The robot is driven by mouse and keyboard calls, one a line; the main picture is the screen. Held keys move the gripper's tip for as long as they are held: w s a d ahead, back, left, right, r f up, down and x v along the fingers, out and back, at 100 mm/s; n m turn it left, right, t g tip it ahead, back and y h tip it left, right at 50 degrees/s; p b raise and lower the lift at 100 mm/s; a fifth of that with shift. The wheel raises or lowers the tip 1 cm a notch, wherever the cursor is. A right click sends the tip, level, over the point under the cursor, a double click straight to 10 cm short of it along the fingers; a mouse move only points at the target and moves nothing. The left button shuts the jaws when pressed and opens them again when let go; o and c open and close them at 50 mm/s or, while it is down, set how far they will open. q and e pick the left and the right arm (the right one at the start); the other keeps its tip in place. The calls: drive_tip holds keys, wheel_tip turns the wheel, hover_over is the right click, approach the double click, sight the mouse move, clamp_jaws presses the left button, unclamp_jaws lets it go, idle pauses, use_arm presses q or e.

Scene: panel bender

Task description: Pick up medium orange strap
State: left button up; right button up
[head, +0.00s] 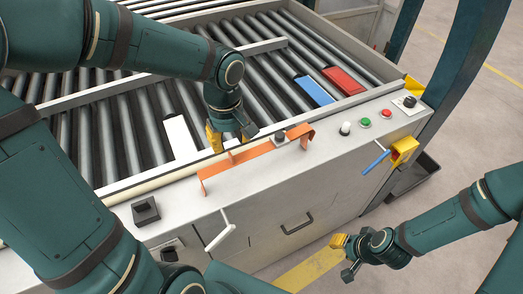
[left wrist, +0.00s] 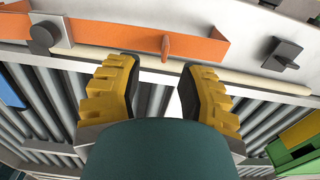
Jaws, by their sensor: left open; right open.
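The orange strap (head: 255,154) lies along the front ledge of the roller table, a long thin piece with bent-down ends and a small tab near its middle. It also crosses the upper part of the left wrist view (left wrist: 120,38). My left gripper (head: 216,138) is at the ledge just behind the strap, pointing down. In the left wrist view its yellow fingers (left wrist: 158,75) are spread apart with nothing between them, and the strap's tab lies just beyond them. My right gripper (head: 345,245) is low at the right, in front of the cabinet, far from the strap.
A black knob (head: 280,138) stands right at the strap. A black switch (head: 146,210), green button (head: 366,122) and red button (head: 387,113) sit on the ledge. White (head: 180,138), blue (head: 314,90) and red (head: 344,80) pieces lie on the rollers. A yellow holder (head: 403,152) juts from the front.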

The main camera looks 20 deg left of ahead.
sight(230, 154)
use_arm(q)
drive_tip(key=shift+s+f+b, duration=0.15)
drive_tip(key=shift+f+b, duration=0.05)
drive_tip(key=shift+f, duration=1.25)
drive_tip(key=shift+s+f+b, duration=0.15)
drive_tip(key=shift+f+b, duration=0.05)
drive_tip(key=shift+f, duration=1.25)
drive_tip(key=shift+c, duration=0.4)
clamp_jaws()
